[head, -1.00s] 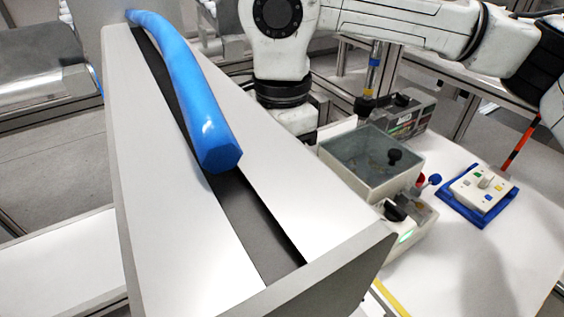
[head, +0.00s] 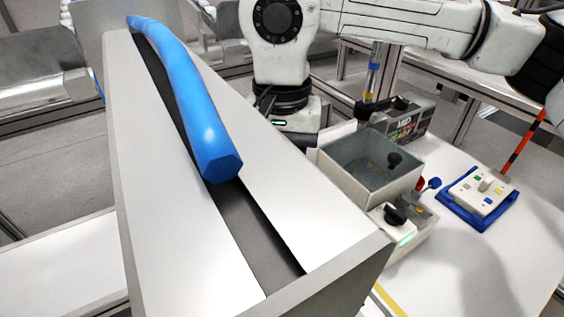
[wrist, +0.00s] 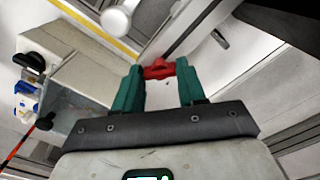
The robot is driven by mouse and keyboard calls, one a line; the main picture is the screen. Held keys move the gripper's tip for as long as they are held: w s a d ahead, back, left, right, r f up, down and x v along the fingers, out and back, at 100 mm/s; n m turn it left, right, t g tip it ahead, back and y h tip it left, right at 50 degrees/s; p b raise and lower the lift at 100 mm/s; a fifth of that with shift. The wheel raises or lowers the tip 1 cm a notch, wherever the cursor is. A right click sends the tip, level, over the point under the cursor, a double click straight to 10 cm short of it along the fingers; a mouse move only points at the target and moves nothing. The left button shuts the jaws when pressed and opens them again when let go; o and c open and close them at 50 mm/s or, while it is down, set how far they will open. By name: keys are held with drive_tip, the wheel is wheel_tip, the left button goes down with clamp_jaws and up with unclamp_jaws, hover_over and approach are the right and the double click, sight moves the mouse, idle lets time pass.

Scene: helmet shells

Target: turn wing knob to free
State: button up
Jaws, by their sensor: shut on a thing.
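The red wing knob (wrist: 160,69) shows in the wrist view near the picture's middle, between the tips of two green fingers. My gripper (wrist: 158,74) is shut on it, with one finger on each side. The knob sits beside a grey metal edge, and the fingers hide its ends. I cannot tell from this how far it is turned. My gripper does not show in the head view.
In the head view, a blue bar (head: 195,100) lies along a large grey slotted housing (head: 165,210). An open-topped box (head: 345,178) with black knobs stands right of it.

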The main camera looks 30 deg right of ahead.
drive_tip(key=n, duration=0.4)
drive_tip(key=shift+r+n, duration=0.1)
drive_tip(key=shift+n, duration=1.8)
drive_tip(key=shift+p, duration=0.3)
drive_tip(key=o, duration=1.1)
drive_tip(key=shift+c, duration=0.2)
wheel_tip(320, 180, up, 11)
drive_tip(key=p, duration=0.1)
drive_tip(key=shift+f, duration=0.2)
